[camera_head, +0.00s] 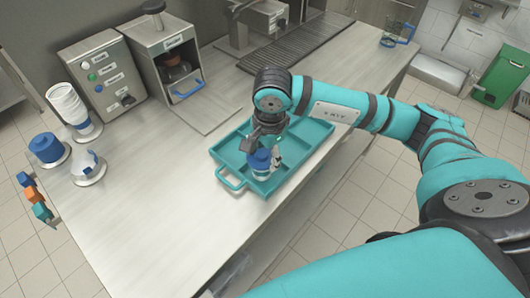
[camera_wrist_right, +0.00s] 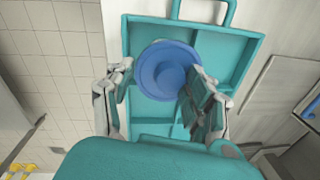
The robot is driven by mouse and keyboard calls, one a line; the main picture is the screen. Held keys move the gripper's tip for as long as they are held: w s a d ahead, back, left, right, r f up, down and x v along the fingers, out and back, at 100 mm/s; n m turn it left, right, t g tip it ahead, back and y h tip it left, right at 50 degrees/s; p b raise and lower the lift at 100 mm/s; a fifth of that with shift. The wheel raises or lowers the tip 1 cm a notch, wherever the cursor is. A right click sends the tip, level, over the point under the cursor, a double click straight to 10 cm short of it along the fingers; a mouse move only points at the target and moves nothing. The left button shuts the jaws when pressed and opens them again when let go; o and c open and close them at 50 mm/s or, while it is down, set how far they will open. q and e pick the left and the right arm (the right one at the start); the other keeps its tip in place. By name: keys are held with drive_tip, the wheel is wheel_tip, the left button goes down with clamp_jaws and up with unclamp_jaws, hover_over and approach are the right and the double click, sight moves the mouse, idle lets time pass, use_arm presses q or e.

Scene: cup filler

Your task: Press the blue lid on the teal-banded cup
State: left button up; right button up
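The blue lid (camera_head: 260,157) sits on top of a small pale cup (camera_head: 261,172) that stands in the teal tray (camera_head: 232,181). The cup's band is too small to make out. In the right wrist view the blue lid (camera_wrist_right: 163,72) appears as a round disc with a raised centre, and it hides the cup below. My right gripper (camera_head: 268,148) is just above the lid, pointing down. Its two fingers are apart on either side of the lid, the right-hand finger close to or overlapping the rim in that view. My left gripper is not in view.
A stack of white cups (camera_head: 66,103), a blue stack (camera_head: 46,149) and a dispenser holder (camera_head: 87,165) stand at the left. Machines (camera_head: 104,78) line the back. A blue-handled container (camera_head: 395,35) is at the far right. The front left counter is clear.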

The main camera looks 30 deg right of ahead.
drive_tip(key=o, duration=0.4)
drive_tip(key=r, duration=0.8)
drive_tip(key=s+r, duration=0.1)
drive_tip(key=r, duration=0.3)
drive_tip(key=shift+s+d, duration=0.1)
drive_tip(key=shift+f, duration=0.1)
